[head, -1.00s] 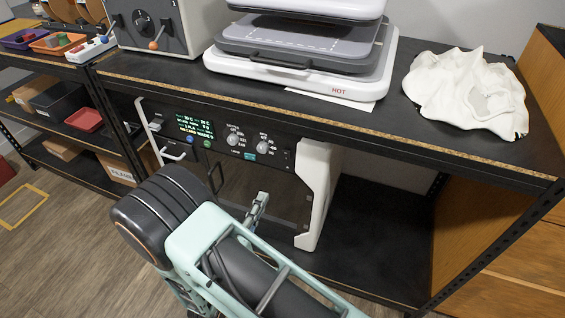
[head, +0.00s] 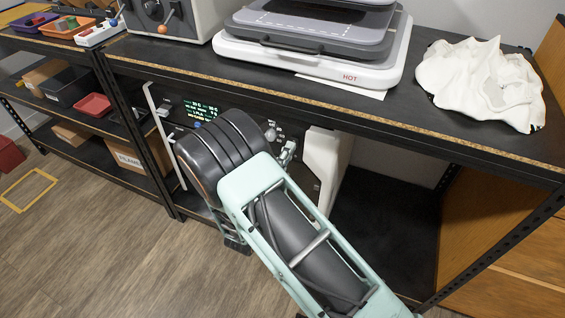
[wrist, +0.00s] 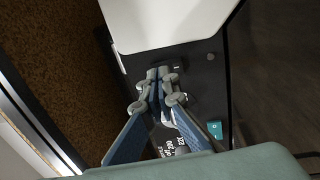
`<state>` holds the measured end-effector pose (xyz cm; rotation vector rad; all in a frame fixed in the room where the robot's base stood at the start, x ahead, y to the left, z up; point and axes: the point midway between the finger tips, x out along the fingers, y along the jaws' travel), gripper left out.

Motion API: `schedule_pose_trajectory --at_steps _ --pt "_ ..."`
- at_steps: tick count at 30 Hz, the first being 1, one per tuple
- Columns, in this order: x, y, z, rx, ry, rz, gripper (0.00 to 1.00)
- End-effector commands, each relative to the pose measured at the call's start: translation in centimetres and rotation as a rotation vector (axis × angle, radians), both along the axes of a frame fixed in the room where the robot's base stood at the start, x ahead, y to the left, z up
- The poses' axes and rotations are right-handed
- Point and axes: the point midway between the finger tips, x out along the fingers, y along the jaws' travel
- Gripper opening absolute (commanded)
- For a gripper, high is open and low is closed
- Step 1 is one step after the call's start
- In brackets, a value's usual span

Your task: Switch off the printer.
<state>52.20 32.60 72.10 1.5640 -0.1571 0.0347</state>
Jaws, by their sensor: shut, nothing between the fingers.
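The printer stands on the shelf under the bench top. Its lit display (head: 198,107) shows green and white text, and its white right side (head: 326,160) is in the head view. My arm covers much of its front. My gripper (head: 287,153) is shut and empty, at the right end of the control panel. In the wrist view my shut fingertips (wrist: 156,75) lie over the black panel (wrist: 200,85), beside a small white mark. I cannot tell whether they touch it. A teal button (wrist: 215,130) and white dial markings (wrist: 172,148) also show there. No power switch is clearly visible.
The bench edge (head: 400,129) runs just above my gripper. A white press marked HOT (head: 310,64) and a crumpled white cloth (head: 480,82) sit on top. The shelf right of the printer (head: 385,220) is empty. Bins stand on the left rack.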

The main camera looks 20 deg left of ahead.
Motion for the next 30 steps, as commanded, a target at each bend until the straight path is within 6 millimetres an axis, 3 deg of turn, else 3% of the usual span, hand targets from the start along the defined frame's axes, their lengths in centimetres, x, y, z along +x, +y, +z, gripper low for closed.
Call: schedule_pose_trajectory --at_steps 17,30 --pt "1.4 -0.1 0.3 0.002 0.005 -0.002 0.0" --pt "1.1 0.3 0.4 0.001 0.007 -0.002 0.0"
